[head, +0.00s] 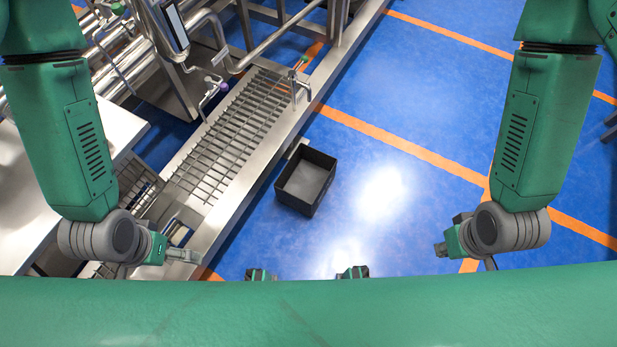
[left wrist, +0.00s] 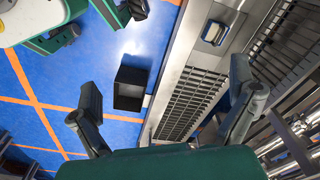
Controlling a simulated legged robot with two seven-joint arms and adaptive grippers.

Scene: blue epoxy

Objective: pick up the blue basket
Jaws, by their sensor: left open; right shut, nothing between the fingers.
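No blue basket shows in either view. A dark grey, open-topped rectangular bin (head: 306,181) stands on the blue floor beside the steel grated walkway, and it looks empty. It also shows in the left wrist view (left wrist: 130,88), beyond the space between the fingers. My left gripper (head: 188,256) is at the lower left in the head view, over the walkway side and apart from the bin. Its fingers are spread and empty in the left wrist view (left wrist: 165,88). My right gripper (head: 440,249) is at the lower right, shut and empty, over open floor away from the bin.
The steel walkway (head: 232,135) with a raised edge runs diagonally left of the bin. Steel pipes and machinery (head: 165,40) fill the upper left. A steel table (head: 30,205) stands at the left. The blue floor (head: 420,130) with orange lines is clear right of the bin.

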